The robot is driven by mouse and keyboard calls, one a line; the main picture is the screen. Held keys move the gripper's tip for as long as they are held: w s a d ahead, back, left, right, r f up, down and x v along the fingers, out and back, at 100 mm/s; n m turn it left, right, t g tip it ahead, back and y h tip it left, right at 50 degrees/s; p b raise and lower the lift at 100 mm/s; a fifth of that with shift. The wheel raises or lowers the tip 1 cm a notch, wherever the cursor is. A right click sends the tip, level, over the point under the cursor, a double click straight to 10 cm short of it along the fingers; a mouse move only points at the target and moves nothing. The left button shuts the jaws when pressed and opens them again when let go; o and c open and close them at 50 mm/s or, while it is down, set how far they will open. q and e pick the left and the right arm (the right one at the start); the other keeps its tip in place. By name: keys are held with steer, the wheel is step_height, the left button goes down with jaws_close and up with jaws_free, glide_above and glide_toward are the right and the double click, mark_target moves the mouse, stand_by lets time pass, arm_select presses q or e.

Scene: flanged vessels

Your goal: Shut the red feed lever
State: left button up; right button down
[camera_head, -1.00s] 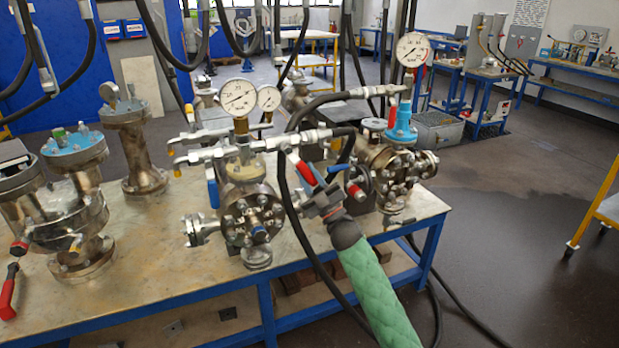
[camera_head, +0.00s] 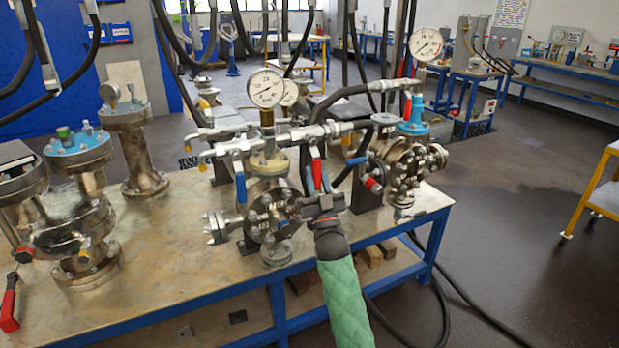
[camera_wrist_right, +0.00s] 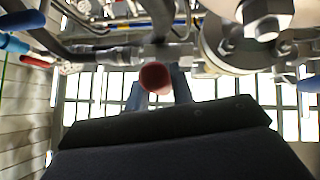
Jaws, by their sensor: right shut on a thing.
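The red feed lever (camera_head: 316,172) hangs down from the hose fitting on the pipe assembly above the middle flanged vessel (camera_head: 268,212). In the right wrist view the lever's round red end (camera_wrist_right: 155,77) shows between the two blue-grey fingers. The lever's upper pivot is small and partly crowded by fittings in the head view. My left gripper is not in view.
A pressure gauge (camera_head: 266,88) stands above the middle vessel. A blue lever (camera_head: 240,186) hangs left of it. Another flanged vessel (camera_head: 410,165) with a red-tipped handle (camera_head: 373,186) stands close at the right. Black hoses (camera_head: 350,92) hang around.

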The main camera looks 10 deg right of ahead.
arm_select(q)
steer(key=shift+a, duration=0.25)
arm_select(e)
steer(key=shift+a+m+h, duration=0.1)
steer(key=shift+m+h, duration=0.3)
steer(key=shift+h, duration=0.1)
steer(key=c, duration=1.2)
jaws_free()
steer(key=shift+s+f, duration=0.3)
steer(key=shift+f, duration=0.05)
steer(key=b+v, duration=0.2)
steer(key=v, duration=0.4)
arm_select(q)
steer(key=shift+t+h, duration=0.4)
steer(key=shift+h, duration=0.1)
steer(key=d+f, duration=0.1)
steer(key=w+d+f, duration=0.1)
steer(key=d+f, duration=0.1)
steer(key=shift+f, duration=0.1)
arm_select(e)
steer(key=shift+s+f, duration=0.3)
steer(key=shift+s, duration=0.1)
